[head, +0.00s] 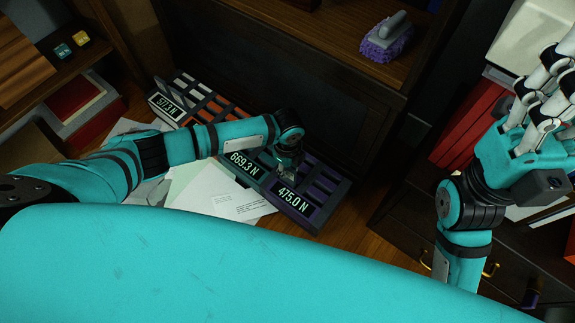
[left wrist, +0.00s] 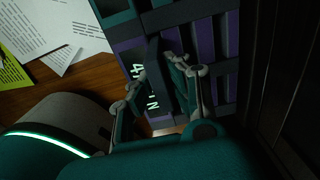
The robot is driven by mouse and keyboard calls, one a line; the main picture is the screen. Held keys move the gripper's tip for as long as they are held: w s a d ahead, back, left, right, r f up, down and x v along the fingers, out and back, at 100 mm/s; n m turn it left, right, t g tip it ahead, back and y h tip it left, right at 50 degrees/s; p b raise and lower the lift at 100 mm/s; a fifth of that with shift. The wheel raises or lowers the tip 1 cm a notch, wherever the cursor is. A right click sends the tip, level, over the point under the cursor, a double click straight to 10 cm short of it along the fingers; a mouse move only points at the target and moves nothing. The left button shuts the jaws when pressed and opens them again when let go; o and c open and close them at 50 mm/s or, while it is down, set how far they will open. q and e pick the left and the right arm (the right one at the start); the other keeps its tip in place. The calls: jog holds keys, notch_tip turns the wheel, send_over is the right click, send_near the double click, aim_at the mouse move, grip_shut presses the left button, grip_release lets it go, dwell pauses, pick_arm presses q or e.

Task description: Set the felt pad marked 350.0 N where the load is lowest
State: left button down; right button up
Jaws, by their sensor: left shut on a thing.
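A row of slatted trays lies on the floor. The pale tray's label (head: 167,105) reads 577.3 N, the teal tray's label (head: 245,164) 669.3 N and the purple tray's label (head: 293,200) 475.0 N. An orange tray (head: 213,104) lies between the pale and teal ones; its label is hidden by my left arm. My left gripper (head: 287,172) is low over the teal and purple trays. In the left wrist view it is shut on a dark slab (left wrist: 155,62), in front of the purple tray's label. No 350.0 N marking is readable. My right gripper (head: 548,95) is raised at the right, its finger state unclear.
A dark cabinet stands close behind the trays, with a purple brush (head: 387,40) on it. Loose papers (head: 228,200) lie in front of the trays. Two small marked cubes (head: 62,51) sit on the left shelf. A drawer unit and red binders (head: 468,125) are at right.

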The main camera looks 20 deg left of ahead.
pick_arm(q)
jog(key=shift+f, duration=0.3)
jog(key=c, duration=1.2)
grip_release()
notch_tip(320, 180, up, 12)
